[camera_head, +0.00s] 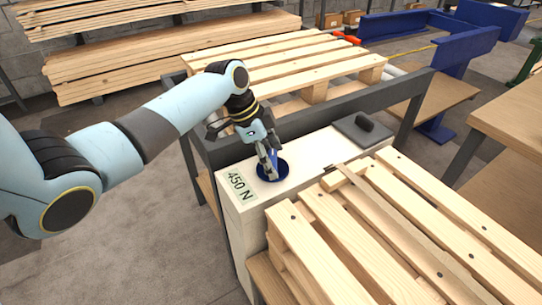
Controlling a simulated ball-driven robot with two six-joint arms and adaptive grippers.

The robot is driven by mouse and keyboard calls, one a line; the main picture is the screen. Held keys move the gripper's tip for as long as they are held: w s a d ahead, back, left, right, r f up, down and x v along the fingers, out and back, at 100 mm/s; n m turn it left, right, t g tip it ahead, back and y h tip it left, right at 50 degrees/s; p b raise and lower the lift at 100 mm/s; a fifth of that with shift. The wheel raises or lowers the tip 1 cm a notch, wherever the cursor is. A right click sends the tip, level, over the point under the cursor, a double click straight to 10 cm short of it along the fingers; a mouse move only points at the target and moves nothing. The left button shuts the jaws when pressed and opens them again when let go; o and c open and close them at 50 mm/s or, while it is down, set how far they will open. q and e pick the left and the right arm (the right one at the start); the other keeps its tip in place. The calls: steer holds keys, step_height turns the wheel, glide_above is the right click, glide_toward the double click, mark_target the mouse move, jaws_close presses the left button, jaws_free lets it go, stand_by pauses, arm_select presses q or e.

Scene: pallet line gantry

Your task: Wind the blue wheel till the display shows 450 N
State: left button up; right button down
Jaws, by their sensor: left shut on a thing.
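The blue wheel (285,171) lies on top of a pale box (318,150) in the middle of the view. My left gripper (269,165) comes down on it from above and is shut on part of the wheel, covering some of it. My right gripper is not in view.
A grey plate with a dark handle (365,126) lies on the box to the right. A wooden pallet (290,62) stands behind a dark rail (400,88). Stacked slats (400,225) lie in front, close to the box.

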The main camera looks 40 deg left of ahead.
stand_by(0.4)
arm_select(q)
steer(key=o, duration=1.2)
steer(key=shift+c, duration=0.2)
steer(key=v, duration=1.2)
